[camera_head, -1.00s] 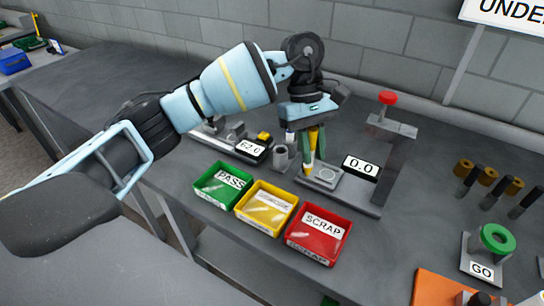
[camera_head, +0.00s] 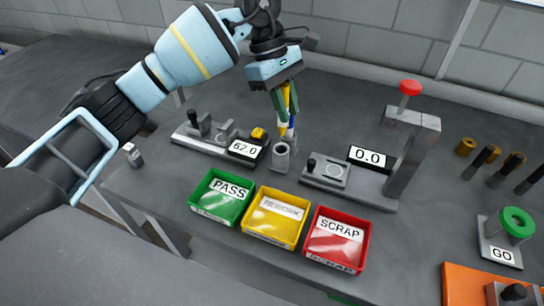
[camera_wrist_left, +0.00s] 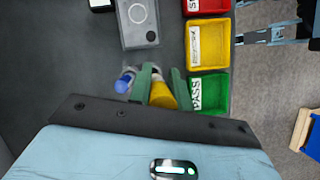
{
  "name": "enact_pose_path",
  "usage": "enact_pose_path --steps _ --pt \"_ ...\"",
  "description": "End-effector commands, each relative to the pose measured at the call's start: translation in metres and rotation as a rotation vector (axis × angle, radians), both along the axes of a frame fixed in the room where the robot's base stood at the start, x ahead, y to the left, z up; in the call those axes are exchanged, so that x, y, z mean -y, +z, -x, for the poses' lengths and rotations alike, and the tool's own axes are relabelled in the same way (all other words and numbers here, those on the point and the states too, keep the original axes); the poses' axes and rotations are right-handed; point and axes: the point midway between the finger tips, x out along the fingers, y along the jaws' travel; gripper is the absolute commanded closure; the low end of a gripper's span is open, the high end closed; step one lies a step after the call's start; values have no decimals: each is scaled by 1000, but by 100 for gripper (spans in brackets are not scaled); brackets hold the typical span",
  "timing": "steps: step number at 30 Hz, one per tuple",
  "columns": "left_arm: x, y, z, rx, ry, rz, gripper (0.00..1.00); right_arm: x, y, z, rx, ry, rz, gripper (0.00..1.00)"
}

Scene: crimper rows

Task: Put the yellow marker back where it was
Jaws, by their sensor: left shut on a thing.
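The yellow marker (camera_head: 285,98) is held upright, tip down, between the fingers of my left gripper (camera_head: 285,108). It also shows in the left wrist view (camera_wrist_left: 162,95). The gripper is shut on it, above and close to a grey cup-shaped holder (camera_head: 282,158). The marker's lower end appears just over or behind the cup's rim; I cannot tell whether it touches. A blue marker (camera_head: 292,125) stands beside the yellow one, and its blue end (camera_wrist_left: 125,78) shows next to the left finger in the left wrist view. My right gripper is not clearly visible.
Green PASS (camera_head: 222,197), yellow REWORK (camera_head: 275,217) and red SCRAP (camera_head: 337,240) trays stand in front. A gauge reading 62.0 (camera_head: 244,149) is left of the cup. A stand with a red knob (camera_head: 410,88) and a 0.0 display (camera_head: 371,157) is right.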

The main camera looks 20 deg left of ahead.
Motion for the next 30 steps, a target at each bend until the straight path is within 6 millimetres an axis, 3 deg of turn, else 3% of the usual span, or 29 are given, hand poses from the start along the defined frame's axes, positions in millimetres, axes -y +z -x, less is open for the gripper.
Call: enact_pose_path --steps 10,21,30 --pt "1 -2 -1 -1 12 1 100 0 1 -1 1 1 1 38" --pt "1 -56 -1 0 12 1 100 4 9 -7 22 10 8 38" --pt "1 -66 -1 0 11 0 100 4 9 -6 20 9 10 38"
